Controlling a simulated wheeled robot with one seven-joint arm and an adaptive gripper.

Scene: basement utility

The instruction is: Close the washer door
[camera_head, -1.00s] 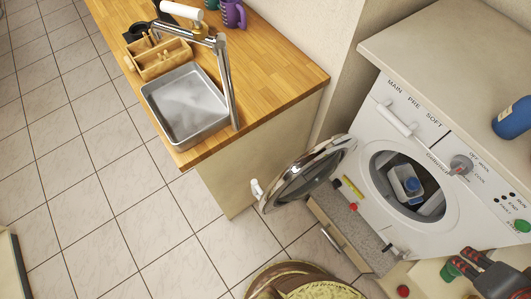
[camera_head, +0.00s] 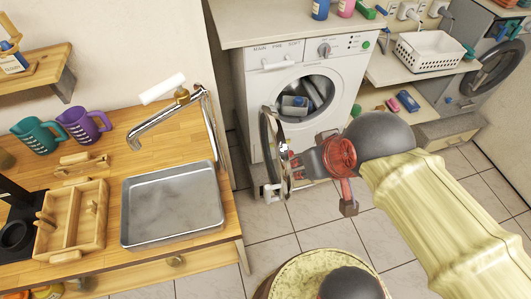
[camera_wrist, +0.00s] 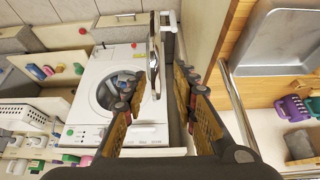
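The white washer (camera_head: 258,88) stands against the wall, also in the wrist view (camera_wrist: 140,135). Its round door (camera_head: 267,135) is swung wide open and seen nearly edge-on, left of the drum opening (camera_head: 308,93). Items lie inside the drum. In the wrist view the door (camera_wrist: 154,65) lies ahead, between the lines of my two fingers. My gripper (camera_wrist: 155,88) is open with fingers apart and nothing held. In the head view my gripper (camera_head: 293,165) overlaps the door's right side; whether it touches cannot be told.
A shelf with a white basket (camera_head: 430,52) is right of the washer. Tiled floor (camera_head: 270,225) is free in front.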

